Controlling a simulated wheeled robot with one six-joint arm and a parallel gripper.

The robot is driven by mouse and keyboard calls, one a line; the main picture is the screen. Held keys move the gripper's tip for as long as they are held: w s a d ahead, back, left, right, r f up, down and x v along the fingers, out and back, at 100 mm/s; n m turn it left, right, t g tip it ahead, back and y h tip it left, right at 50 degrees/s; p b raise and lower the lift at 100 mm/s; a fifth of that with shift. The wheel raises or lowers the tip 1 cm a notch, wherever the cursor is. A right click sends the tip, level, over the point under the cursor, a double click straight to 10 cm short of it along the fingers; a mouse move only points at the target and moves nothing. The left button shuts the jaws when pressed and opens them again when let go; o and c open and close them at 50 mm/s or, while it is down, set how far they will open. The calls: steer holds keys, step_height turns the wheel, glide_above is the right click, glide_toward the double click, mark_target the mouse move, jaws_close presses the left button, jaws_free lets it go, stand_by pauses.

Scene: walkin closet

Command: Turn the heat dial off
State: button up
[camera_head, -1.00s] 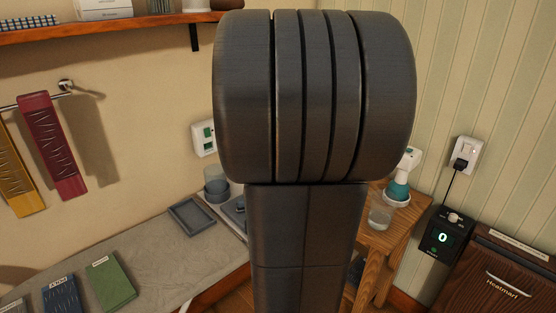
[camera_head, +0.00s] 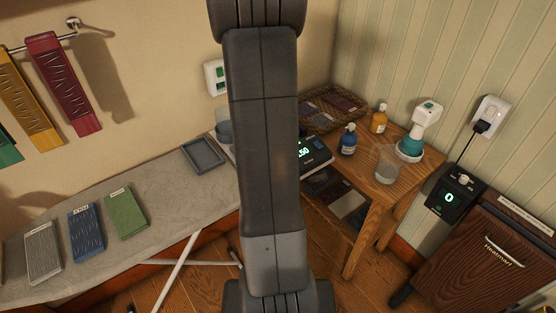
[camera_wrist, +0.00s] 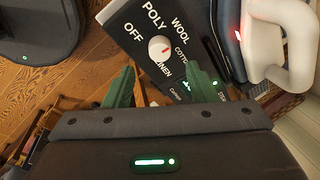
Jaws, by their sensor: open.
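The heat dial (camera_wrist: 160,48) is a round white knob with a small red mark, on a black panel (camera_wrist: 132,22) in the wrist view. White labels OFF, POLY, WOOL, COTTON and LINEN surround it. The red mark lies near the knob's middle, pointing roughly right toward COTTON, though it is small. My gripper (camera_wrist: 162,88) is open, with its two green fingers apart at the panel's lower edge. The dial shows beyond the gap between the fingertips, and neither finger appears to touch it. My gripper is out of the head view, where my arm covers the middle.
A white curved handle (camera_wrist: 294,40) with a dark body and red light stands close right of the dial. In the head view, a wooden table (camera_head: 372,170) bears bottles and a glass. A black box showing 0 (camera_head: 449,197) is at right. An ironing board (camera_head: 165,215) lies left.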

steer(key=shift+p+x, duration=0.45)
steer(key=shift+x, duration=2.9)
steer(key=c, duration=1)
